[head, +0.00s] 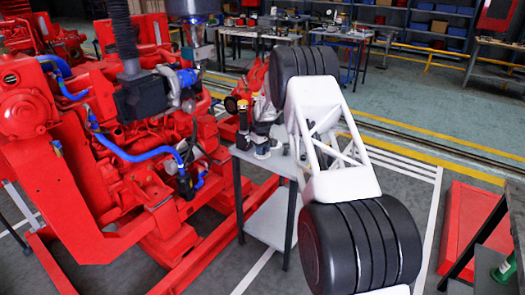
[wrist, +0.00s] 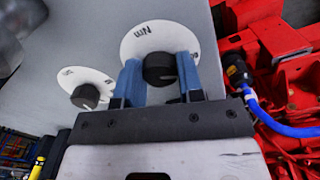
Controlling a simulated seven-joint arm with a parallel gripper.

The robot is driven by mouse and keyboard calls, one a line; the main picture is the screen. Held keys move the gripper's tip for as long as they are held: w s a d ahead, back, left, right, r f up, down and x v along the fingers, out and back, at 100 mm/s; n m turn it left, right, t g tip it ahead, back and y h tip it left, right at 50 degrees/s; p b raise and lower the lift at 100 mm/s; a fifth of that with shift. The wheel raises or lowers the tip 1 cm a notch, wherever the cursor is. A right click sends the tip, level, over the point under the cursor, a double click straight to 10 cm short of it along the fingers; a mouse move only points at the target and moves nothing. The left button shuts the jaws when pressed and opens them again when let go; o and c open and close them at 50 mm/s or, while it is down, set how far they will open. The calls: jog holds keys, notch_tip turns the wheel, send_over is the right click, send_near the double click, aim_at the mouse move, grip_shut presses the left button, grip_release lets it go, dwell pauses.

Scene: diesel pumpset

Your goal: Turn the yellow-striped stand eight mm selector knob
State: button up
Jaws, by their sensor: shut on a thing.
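In the wrist view, my gripper (wrist: 158,72) has its two blue fingers on either side of a black round knob (wrist: 160,68) and is shut on it. This knob sits at the middle of a white dial (wrist: 143,36) marked "Nm" on a grey panel (wrist: 95,32). A second, smaller black knob (wrist: 85,96) on its own white dial (wrist: 70,77) is to the left, apart from my gripper. Its marks are too small to read surely. No yellow stripes show clearly around the held knob. In the head view, my arm hides my gripper and both dials.
A red diesel engine (head: 130,145) fills the left of the head view. A grey cart (head: 275,162) with small parts stands beside it. In the wrist view, a blue hose (wrist: 285,128) and red parts (wrist: 285,60) lie close to the right of my gripper.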

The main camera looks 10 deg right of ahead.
jog(key=shift+r, duration=0.1)
dwell(0.4)
jog(key=o, duration=0.9)
jog(key=shift+r, duration=3.85)
